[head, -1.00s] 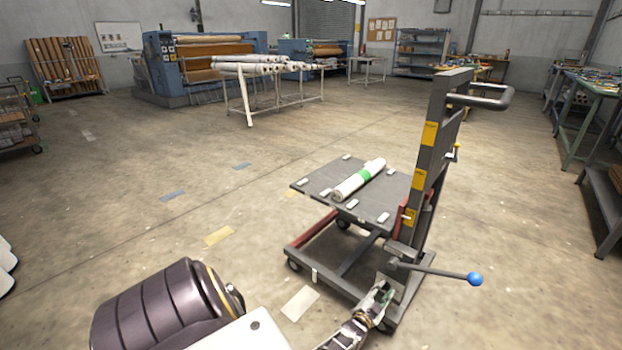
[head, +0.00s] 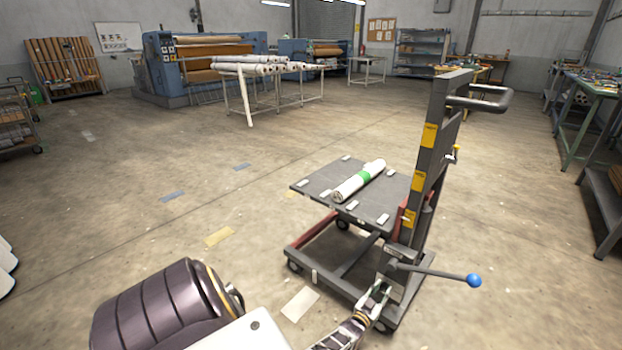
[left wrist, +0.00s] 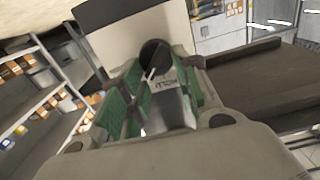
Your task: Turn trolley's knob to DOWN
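The trolley (head: 425,165) stands right of centre, with its upright mast and low platform. In the left wrist view a round black knob (left wrist: 155,52) with a pale pointer line sits on a pale plate bearing small dark lettering, too small to read surely. My left gripper (head: 376,292) is low beside the trolley's mast, at the base of the lever. In the left wrist view its green-padded fingers (left wrist: 158,82) are apart, one on each side in front of the knob; I cannot tell whether they touch it. The knob is not discernible in the head view. My right gripper is not in view.
A lever with a blue ball (head: 474,280) sticks out to the right, close to my left gripper. A white roll with a green band (head: 360,181) lies on the trolley's platform (head: 318,184). Green workbenches stand at the far right.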

